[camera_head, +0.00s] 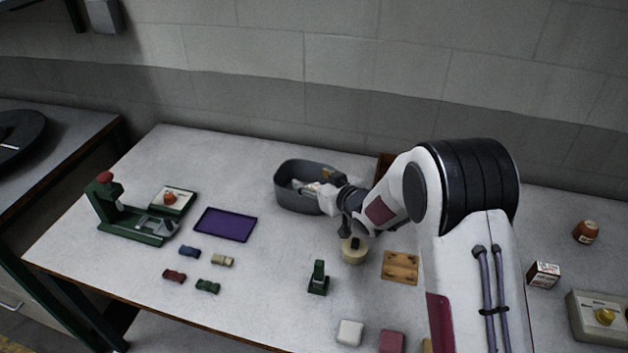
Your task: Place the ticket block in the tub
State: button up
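I cannot tell for certain which thing is the ticket block. A white block (350,332) and a pink block (391,341) lie at the front edge, and a yellowish block is mostly hidden by my arm.
A green press (130,222) stands at left, beside a purple tray (225,224) and several small coloured pieces (189,251). A green stamp-like tool (318,278) and a wooden plate (400,267) are at front centre. A small box (543,274) and a jar (586,231) are at right.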

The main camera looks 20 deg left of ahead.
jog(key=shift+s+d+r, duration=0.1)
jog(key=shift+s+d, duration=0.05)
jog(key=v, duration=1.1)
jog(key=shift+s, duration=0.2)
dwell(0.3)
jog(key=shift+d+r, duration=0.15)
dwell(0.6)
jog(key=s+d+r+m+h, duration=0.35)
jog(key=d+r, duration=0.25)
jog(key=d, duration=0.5)
jog(key=s+d+r+m+h, duration=0.2)
jog(key=s+d+r+h, duration=0.4)
jog(key=d, duration=0.5)
jog(key=s+d+m+g, duration=0.1)
jog(key=s+d+g, duration=0.1)
jog(key=s, duration=1.1)
jog(key=s+d+r+m+g, duration=0.1)
jog(key=s+d, duration=0.4)
jog(key=s, duration=0.7)
jog(key=shift+s+d+m+g, duration=0.3)
jog(key=shift+s+m+g, duration=0.15)
jog(key=shift+m, duration=0.3)
